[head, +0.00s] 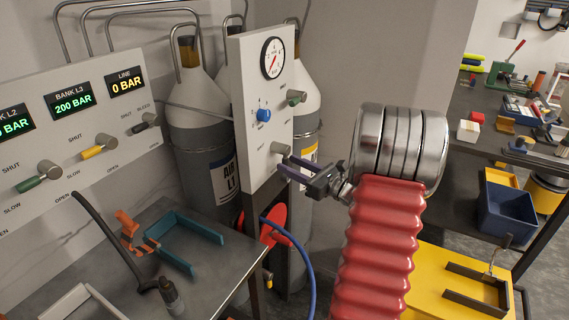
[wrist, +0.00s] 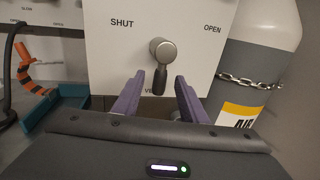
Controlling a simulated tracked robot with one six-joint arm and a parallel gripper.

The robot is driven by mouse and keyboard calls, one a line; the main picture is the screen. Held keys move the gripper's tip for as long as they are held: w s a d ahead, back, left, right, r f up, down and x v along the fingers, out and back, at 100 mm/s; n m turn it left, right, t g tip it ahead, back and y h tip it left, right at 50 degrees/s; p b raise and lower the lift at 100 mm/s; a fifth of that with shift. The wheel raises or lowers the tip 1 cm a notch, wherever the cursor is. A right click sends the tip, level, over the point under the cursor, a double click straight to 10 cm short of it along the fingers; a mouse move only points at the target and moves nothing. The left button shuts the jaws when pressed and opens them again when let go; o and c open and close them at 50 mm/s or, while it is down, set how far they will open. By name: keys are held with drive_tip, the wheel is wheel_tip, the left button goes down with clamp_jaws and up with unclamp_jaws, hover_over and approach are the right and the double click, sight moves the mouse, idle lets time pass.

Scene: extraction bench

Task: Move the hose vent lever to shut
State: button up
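The hose vent lever (wrist: 161,72) is on a white panel (head: 247,130), with a round metal hub and a dark handle pointing straight down. The handle stands between the words SHUT, on the left, and OPEN, on the right. The label below it is partly hidden. In the head view the lever (head: 280,148) is small, at the panel's lower part. My gripper (wrist: 157,82) is open, its purple fingers on either side of the handle's lower end. In the head view my gripper (head: 288,163) is just below the lever.
A blue knob (head: 264,115), a green lever (head: 296,97) and a gauge (head: 272,58) are above on the same panel. A chained cylinder (wrist: 255,85) stands close on the right. A blue hose (head: 296,246) hangs below. A bench (head: 215,275) with an orange-and-black tool (head: 129,230) lies left.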

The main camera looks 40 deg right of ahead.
drive_tip(key=shift+w+a, duration=0.2)
drive_tip(key=shift+w, duration=1.2)
clamp_jaws()
drive_tip(key=shift+a, duration=0.15)
